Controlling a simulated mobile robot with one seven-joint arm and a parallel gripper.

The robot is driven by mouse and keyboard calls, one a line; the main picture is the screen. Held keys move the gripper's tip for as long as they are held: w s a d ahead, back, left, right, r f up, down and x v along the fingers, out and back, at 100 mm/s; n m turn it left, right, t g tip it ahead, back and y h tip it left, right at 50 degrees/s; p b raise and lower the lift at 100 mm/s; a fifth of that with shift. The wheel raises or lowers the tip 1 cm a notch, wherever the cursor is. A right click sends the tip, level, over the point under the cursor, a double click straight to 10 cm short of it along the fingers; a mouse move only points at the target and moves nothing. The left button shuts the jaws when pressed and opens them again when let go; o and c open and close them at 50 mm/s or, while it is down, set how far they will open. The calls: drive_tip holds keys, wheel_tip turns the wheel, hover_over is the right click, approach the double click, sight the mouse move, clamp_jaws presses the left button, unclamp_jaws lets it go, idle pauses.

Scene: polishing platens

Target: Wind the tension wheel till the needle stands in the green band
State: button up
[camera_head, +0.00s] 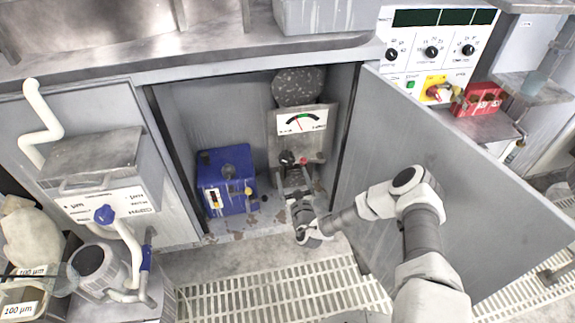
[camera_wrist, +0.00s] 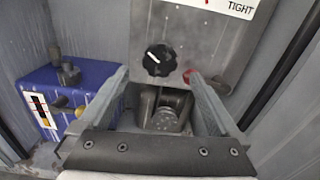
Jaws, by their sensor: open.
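The tension wheel is a black lobed knob with a white mark (camera_wrist: 159,60) on a grey metal panel; in the head view it is small (camera_head: 287,158). Above it, the gauge (camera_head: 302,122) has a white face with a green band at the top and a thin red needle. The needle leans left, its tip seemingly left of the green band. In the wrist view only the gauge's lower edge with "TIGHT" (camera_wrist: 240,7) shows. My gripper (camera_wrist: 158,76) is open, its fingers spread on either side below the knob, with no grip on it.
A red part (camera_wrist: 190,75) sits right of the knob, close to the right fingertip. A blue box (camera_head: 226,180) with a knob stands left inside the cabinet. The open grey door (camera_head: 440,190) stands right, beside my arm. A dark round disc (camera_head: 298,87) is above the gauge.

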sight(288, 162)
drive_tip(key=b+x, duration=0.2)
drive_tip(key=x, duration=0.5)
drive_tip(key=shift+w, duration=0.2)
drive_tip(key=c, duration=1.4)
